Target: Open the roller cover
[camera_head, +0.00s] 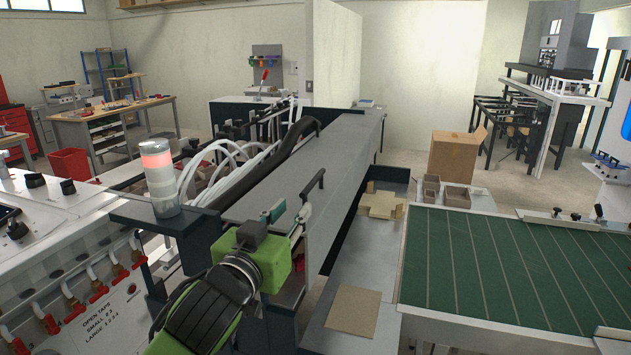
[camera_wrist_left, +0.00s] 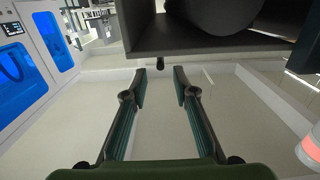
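The roller cover (camera_head: 335,145) is a long grey lid running from near my left gripper toward the back of the machine. A black bar handle (camera_head: 313,182) stands at its near right edge. My left gripper (camera_head: 289,213), on a green wrist, is close to the near end of the cover, just short of the handle. In the left wrist view its two fingers (camera_wrist_left: 160,82) are spread apart with nothing between them. A small black knob (camera_wrist_left: 160,63) shows just beyond the fingertips, under a dark grey housing edge with a dark round shape above. My right gripper is not in view.
A signal lamp (camera_head: 159,172) glows red left of the arm. White hoses (camera_head: 215,165) run beside the cover. A green belt table (camera_head: 510,265) is at right, with a cardboard sheet (camera_head: 353,310) in the trough. A cardboard box (camera_head: 455,157) stands behind.

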